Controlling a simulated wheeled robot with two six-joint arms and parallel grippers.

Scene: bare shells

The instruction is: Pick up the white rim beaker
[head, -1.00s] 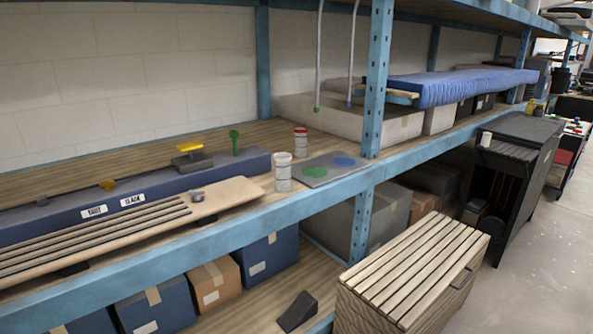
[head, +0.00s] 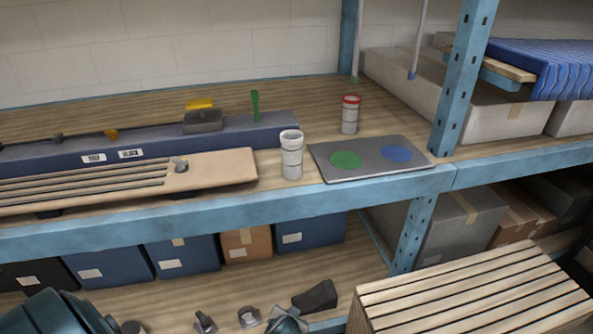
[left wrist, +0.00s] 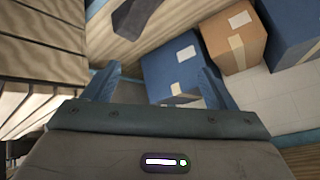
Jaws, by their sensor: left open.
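The white rim beaker (head: 291,158) stands upright on the upper wooden shelf, near its blue front edge, just left of a grey mat. A similar beaker with a red rim (head: 349,116) stands farther back, behind the mat. My left gripper (left wrist: 157,84) shows in the left wrist view with its two blue fingers apart and nothing visible between them. It faces the lower shelf and its boxes, and the white rim beaker is not in that view. My right gripper is not in view.
The grey mat (head: 369,175) carries a green and a blue disc. A wooden slatted board (head: 215,167) and a long blue-grey block (head: 268,132) lie left of the beaker. A blue upright post (head: 459,80) stands right. Below are boxes, a dark wedge (head: 316,297) and a slatted crate (head: 470,290).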

